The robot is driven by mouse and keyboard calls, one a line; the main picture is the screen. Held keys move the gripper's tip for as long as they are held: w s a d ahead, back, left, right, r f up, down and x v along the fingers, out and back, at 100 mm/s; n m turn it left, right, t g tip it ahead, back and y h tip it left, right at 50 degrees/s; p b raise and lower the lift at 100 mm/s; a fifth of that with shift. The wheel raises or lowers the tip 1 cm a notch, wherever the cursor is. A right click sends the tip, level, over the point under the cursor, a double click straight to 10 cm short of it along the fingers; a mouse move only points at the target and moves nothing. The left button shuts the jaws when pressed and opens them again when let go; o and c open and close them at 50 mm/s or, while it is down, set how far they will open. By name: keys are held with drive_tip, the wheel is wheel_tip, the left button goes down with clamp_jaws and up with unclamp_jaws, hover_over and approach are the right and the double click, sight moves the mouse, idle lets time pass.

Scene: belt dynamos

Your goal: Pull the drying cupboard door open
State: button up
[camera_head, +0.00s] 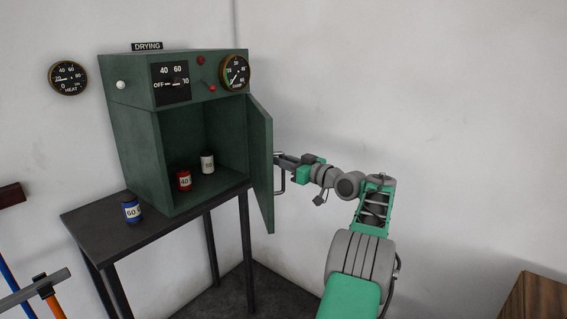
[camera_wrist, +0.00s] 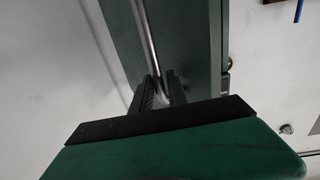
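The green drying cupboard (camera_head: 130,130) stands on a dark table, with a "DRYING" sign on top. Its door (camera_head: 261,165) is swung wide open on the right side, and the inside shows. A metal bar handle (camera_head: 280,178) is on the door's outer face, toward my arm. My gripper (camera_head: 279,160) is at this handle, at the right of the door. In the wrist view the two dark fingers (camera_wrist: 161,92) stand on either side of the handle bar (camera_wrist: 150,50), close to it. Whether both fingers press on the bar is hard to see.
Inside the cupboard stand a red jar (camera_head: 184,181) marked 40 and a white jar (camera_head: 207,163). A blue jar (camera_head: 131,209) marked 60 stands on the table (camera_head: 170,245) in front. A wooden box (camera_head: 530,300) is at the lower right. The wall is close behind.

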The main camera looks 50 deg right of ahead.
drive_tip(key=shift+o, duration=1.3)
drive_tip(key=shift+f, duration=0.15)
drive_tip(key=shift+s, duration=0.1)
drive_tip(key=s+b, duration=0.1)
drive_tip(key=s, duration=0.6)
drive_tip(key=shift+s+d+b, duration=0.2)
drive_tip(key=shift+s+b, duration=0.1)
drive_tip(key=shift+s, duration=0.05)
